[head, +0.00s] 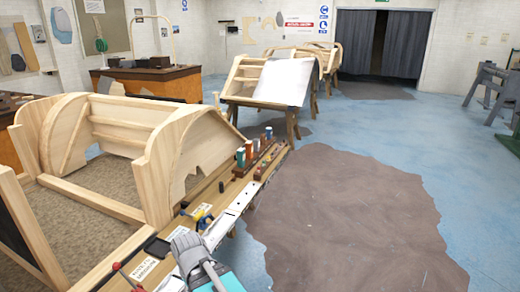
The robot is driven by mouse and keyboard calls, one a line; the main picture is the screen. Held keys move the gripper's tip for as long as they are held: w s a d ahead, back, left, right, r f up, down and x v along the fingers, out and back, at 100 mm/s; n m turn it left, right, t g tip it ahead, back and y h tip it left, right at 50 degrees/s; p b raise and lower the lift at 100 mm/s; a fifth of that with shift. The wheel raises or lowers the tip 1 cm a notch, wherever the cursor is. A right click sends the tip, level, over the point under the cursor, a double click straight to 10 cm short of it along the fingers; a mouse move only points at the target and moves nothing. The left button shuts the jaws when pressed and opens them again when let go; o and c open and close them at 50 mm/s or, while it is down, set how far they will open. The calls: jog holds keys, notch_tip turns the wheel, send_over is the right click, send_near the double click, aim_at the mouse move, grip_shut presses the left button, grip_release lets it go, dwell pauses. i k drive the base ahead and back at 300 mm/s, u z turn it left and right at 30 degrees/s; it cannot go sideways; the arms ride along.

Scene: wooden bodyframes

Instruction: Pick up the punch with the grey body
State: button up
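I cannot make out a punch with a grey body for sure; the small items on the wooden bench (105,283) are too small to tell apart. A small dark upright cylinder (221,186) stands on the bench. A yellow and blue item (199,213) lies nearer, beside a white label. A red-ended tool (118,267) is at the near left. My grey and teal arm comes in at the bottom centre, over the bench's right edge. My gripper (186,241) seems to be its grey end; its fingers cannot be made out, nor anything held.
A large wooden bodyframe (160,150) stands along the bench's left side. Coloured containers (248,149) and a small wooden rack stand farther along the bench. A dark tray (157,247) lies near my arm. A brown floor patch (345,220) and blue floor lie clear to the right.

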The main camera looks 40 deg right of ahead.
aim_at(256, 142)
jog(key=k, duration=0.55)
jog(key=z, duration=0.35)
jog(key=i, duration=0.75)
jog(key=z, duration=0.95)
jog(key=i, duration=2.6)
jog(key=u, duration=0.6)
